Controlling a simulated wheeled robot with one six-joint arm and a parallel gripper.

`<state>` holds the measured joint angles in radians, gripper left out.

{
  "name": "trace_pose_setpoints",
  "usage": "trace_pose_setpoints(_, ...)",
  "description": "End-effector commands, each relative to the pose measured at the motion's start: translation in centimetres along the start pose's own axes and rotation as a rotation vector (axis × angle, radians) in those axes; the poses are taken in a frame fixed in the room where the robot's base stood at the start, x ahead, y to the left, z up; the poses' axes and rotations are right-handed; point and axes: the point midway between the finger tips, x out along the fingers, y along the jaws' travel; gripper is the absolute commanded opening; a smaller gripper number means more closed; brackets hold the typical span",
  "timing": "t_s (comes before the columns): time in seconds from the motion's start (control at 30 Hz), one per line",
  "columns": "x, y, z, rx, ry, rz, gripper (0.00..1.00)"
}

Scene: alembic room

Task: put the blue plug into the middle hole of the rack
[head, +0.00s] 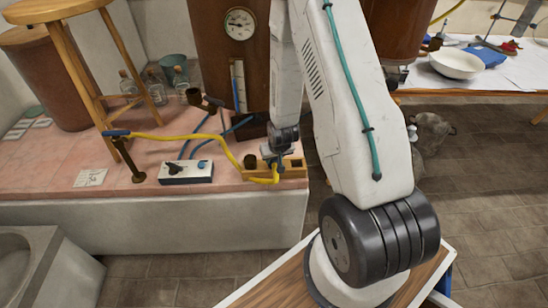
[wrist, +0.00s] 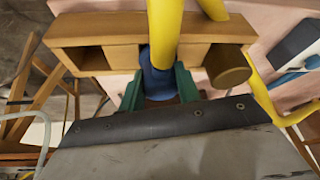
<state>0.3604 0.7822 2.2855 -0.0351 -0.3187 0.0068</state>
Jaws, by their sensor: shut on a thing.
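The blue plug (wrist: 158,76) is held between the green jaws of my gripper (wrist: 158,84) in the wrist view, with a thick yellow hose (wrist: 165,30) attached to it. The wooden rack (wrist: 100,28) lies right beside it, and the plug overlaps the rack's middle part. I cannot tell whether the plug is inside the middle hole. A brass-brown cylinder (wrist: 228,68) sits at one end of the rack; the opening at the other end looks empty. In the head view, my gripper (head: 275,153) is at the rack (head: 292,170), partly hiding it.
A switch box (head: 186,172) with blue leads stands left of the rack on the pink tiled bench (head: 60,180). The yellow hose runs left to a blue end on a brass post (head: 128,160). A stool (head: 75,60) and glass bottles (head: 155,88) stand behind.

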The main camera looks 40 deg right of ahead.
Motion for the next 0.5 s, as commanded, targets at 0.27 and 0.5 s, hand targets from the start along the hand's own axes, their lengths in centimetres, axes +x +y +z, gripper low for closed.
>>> trace_pose_setpoints(0.27, 0.14, 0.0, 0.04, 0.0, 0.0, 0.0, 0.44)
trace_pose_setpoints(0.5, 0.13, 0.0, 0.04, 0.0, 0.0, 0.0, 0.58)
